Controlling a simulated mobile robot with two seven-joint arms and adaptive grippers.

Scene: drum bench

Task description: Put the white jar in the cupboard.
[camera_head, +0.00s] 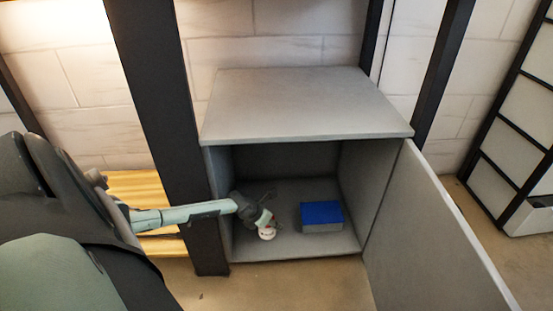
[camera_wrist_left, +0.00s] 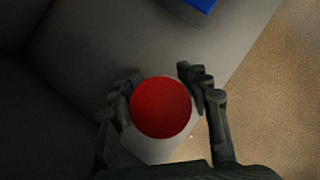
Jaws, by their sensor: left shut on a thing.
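The white jar (camera_head: 267,233) is inside the grey cupboard (camera_head: 305,104), near its front left. The wrist view shows its round red lid (camera_wrist_left: 160,107) from above, with a little of the white body below it. My left gripper (camera_head: 262,219) reaches in through the open front, and its fingers (camera_wrist_left: 163,98) are on both sides of the jar, shut on it. The jar is low, close to the cupboard floor; I cannot tell whether it touches. The cupboard door (camera_head: 425,235) stands open to the right. My right gripper is not in view.
A blue-topped grey box (camera_head: 321,214) lies on the cupboard floor to the right of the jar. A dark post (camera_head: 160,110) stands just left of the cupboard. The cupboard floor behind the jar looks clear. A shelf unit with pale panels (camera_head: 520,125) is at the far right.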

